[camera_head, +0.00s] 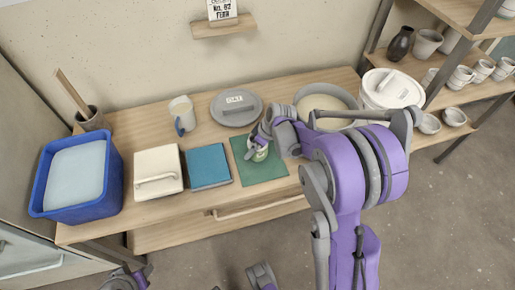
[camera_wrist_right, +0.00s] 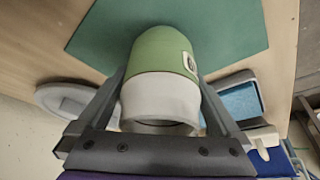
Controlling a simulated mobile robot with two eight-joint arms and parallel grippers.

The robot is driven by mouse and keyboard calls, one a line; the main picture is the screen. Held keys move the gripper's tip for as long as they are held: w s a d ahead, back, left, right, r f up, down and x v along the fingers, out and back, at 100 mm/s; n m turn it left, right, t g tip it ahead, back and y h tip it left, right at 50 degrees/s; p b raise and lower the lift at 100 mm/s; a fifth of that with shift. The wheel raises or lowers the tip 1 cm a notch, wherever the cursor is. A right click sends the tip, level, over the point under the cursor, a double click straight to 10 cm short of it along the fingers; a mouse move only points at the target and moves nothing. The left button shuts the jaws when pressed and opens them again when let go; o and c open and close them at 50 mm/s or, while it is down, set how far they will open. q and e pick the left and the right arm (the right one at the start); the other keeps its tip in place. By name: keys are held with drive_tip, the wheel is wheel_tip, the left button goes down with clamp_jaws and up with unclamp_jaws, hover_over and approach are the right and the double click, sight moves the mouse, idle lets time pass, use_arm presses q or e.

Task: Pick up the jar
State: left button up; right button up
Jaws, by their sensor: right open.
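The jar (camera_wrist_right: 160,55) is green with a pale grey collar and open mouth at the end near my wrist, and a small label on its side. In the head view the jar (camera_head: 259,154) is small and partly hidden by my right gripper (camera_head: 256,143). It is on the dark green mat (camera_head: 266,172) on the wooden bench. In the wrist view my right gripper (camera_wrist_right: 163,78) is open, with one finger on each side of the jar; contact is unclear. My left gripper (camera_head: 128,277) shows only partly at the bottom edge, and its jaws are unclear.

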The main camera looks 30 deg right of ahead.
drive_tip(key=shift+r, duration=0.1)
clamp_jaws()
idle(0.4)
